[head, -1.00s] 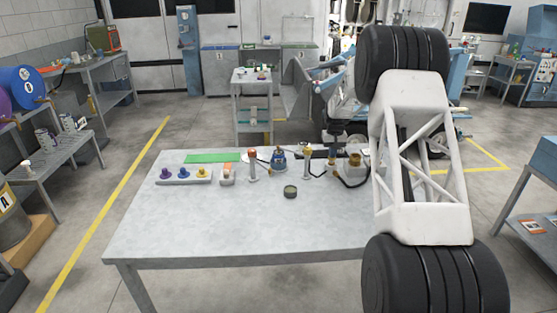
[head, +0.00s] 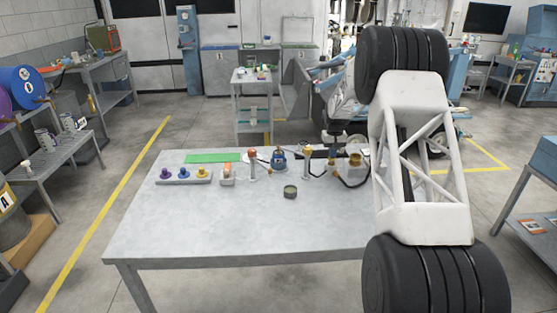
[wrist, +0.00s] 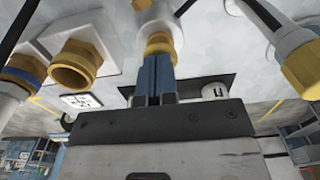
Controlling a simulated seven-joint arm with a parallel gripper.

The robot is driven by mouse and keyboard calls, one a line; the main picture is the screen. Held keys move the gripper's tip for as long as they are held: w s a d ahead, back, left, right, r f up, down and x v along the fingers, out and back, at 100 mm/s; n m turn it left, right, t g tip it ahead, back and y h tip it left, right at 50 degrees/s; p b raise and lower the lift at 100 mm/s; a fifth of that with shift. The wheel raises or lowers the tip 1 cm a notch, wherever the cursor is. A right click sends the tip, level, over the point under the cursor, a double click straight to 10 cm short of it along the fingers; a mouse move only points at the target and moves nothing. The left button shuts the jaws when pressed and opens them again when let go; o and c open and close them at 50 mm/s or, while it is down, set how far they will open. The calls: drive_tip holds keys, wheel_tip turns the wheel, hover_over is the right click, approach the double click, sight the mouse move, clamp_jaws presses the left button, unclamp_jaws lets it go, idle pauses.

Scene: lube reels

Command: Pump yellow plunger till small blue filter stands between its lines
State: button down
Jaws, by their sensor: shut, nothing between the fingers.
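My gripper (wrist: 156,66) is shut and empty in the wrist view, its two blue fingers together. The fingertips are right at a yellow collar (wrist: 158,42) on a white cylinder; I cannot tell whether they touch it or press it. In the head view my gripper (head: 334,154) is a small dark shape at the table's back right, partly hidden. A white post with a yellow top (head: 307,150) stands to its left. A blue unit (head: 279,157) with a small yellow part stands further left. I cannot make out any filter lines, nor tell which blue part is the small filter.
The grey table (head: 230,225) is clear in front. Purple, blue and yellow knobs on a tray (head: 184,180), an orange-topped post (head: 253,165), a round tin (head: 290,192) and a brass pot (head: 354,163) stand on it. Brass sockets (wrist: 75,66) and a yellow-capped tube (wrist: 301,66) flank my fingers.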

drive_tip(key=shift+r, duration=3.25)
drive_tip(key=shift+s+a+r, duration=0.15)
drive_tip(key=shift+s+r, duration=0.3)
drive_tip(key=shift+r, duration=0.05)
drive_tip(key=s+a+r, duration=0.3)
drive_tip(key=s+r, duration=0.3)
drive_tip(key=s, duration=0.5)
drive_tip(key=s+a+r+t, duration=0.1)
drive_tip(key=s+a+r, duration=0.1)
drive_tip(key=s+r, duration=0.65)
drive_tip(key=s+a+r, duration=0.3)
drive_tip(key=s+r, duration=0.1)
drive_tip(key=s, duration=1)
drive_tip(key=s+a+f, duration=0.2)
drive_tip(key=s, duration=1.6)
drive_tip(key=s+a+f+t, duration=0.1)
drive_tip(key=s+f, duration=0.2)
drive_tip(key=s, duration=1.5)
drive_tip(key=shift+a+f+t, duration=0.2)
drive_tip(key=shift+a+t, duration=0.1)
drive_tip(key=shift+a, duration=0.1)
